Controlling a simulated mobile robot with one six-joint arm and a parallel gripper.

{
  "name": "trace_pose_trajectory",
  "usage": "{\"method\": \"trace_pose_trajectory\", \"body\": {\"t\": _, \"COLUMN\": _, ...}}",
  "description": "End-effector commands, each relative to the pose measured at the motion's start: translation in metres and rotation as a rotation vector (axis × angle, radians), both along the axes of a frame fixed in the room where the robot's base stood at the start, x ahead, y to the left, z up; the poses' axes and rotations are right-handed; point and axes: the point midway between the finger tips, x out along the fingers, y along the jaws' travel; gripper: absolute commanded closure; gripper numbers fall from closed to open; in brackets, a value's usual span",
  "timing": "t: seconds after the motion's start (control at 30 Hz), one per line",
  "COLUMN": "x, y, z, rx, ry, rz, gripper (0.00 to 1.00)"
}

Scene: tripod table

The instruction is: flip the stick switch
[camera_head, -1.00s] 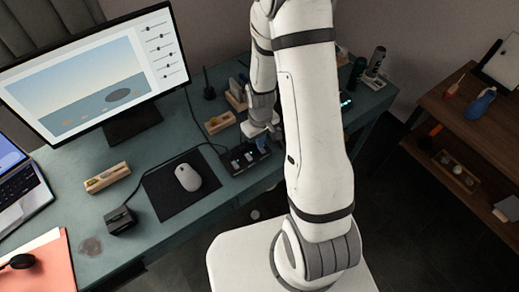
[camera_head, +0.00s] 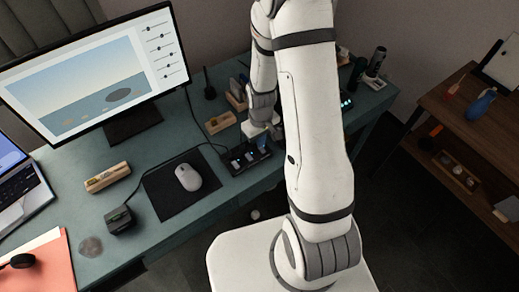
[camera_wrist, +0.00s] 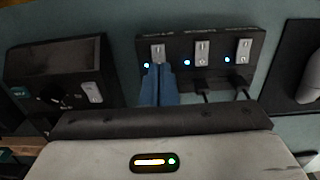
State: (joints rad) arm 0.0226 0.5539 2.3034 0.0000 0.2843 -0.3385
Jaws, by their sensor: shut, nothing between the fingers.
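The black power strip (camera_head: 240,162) lies on the desk below my gripper (camera_head: 261,141). In the wrist view the power strip (camera_wrist: 210,48) carries three pale rocker switches in a row, each with a lit blue light beside it. My gripper (camera_wrist: 160,68) is shut and empty. Its blue fingertips are just below the leftmost switch (camera_wrist: 158,53) in the picture and overlap its lower end. I cannot tell whether they touch it. The middle switch (camera_wrist: 202,53) and the right switch (camera_wrist: 243,50) are uncovered.
Two black plugs (camera_wrist: 201,86) sit in the strip beside my fingers. A black box (camera_wrist: 60,75) with a dial and switch stands to the left in the wrist view. A mouse (camera_head: 188,177) on a dark pad (camera_head: 165,205) lies left of the strip in the head view.

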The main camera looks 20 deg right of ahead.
Motion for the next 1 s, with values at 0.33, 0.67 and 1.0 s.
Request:
{"method": "trace_pose_trajectory", "body": {"t": 0.33, "x": 0.000, "y": 0.000, "z": -0.001, "rx": 0.000, "ry": 0.000, "rz": -0.001, "gripper": 1.00}}
{"method": "trace_pose_trajectory", "body": {"t": 0.67, "x": 0.000, "y": -0.001, "z": -0.007, "rx": 0.000, "ry": 0.000, "rz": -0.001, "gripper": 1.00}}
{"method": "trace_pose_trajectory", "body": {"t": 1.0, "x": 0.000, "y": -0.001, "z": -0.012, "rx": 0.000, "ry": 0.000, "rz": -0.002, "gripper": 1.00}}
